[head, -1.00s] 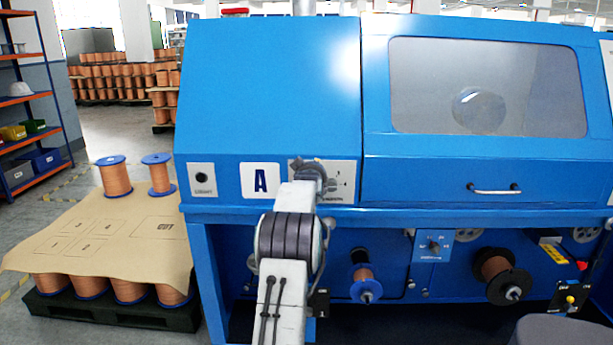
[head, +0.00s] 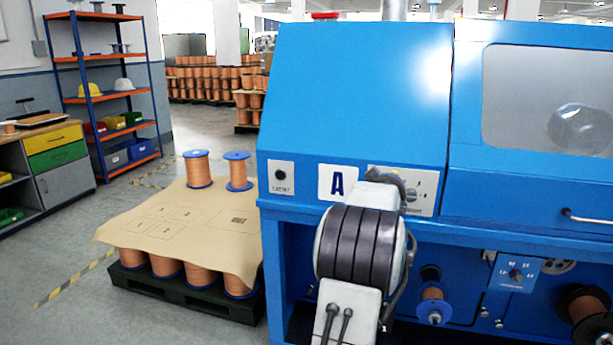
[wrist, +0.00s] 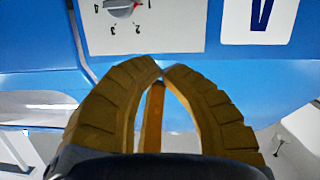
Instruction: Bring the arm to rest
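My arm (head: 358,245) stands in front of the blue machine (head: 350,95), near its panel with the letter A. In the wrist view my gripper (wrist: 162,70) has its two ribbed yellow-brown fingers curved in, with the tips together. I see nothing held at the tips. A yellow bar shows in the gap between the fingers; I cannot tell what it is. Beyond the tips is a white dial plate (wrist: 143,28) with a red-marked knob, upside down in this view, and the A label (wrist: 259,18). In the head view the fingers are not clearly visible.
A pallet (head: 185,300) of copper spools under a brown sheet (head: 185,225) stands left of the machine, with two spools (head: 198,170) on top. Shelves (head: 108,95) and a workbench (head: 45,160) are farther left. Grey floor is free between them.

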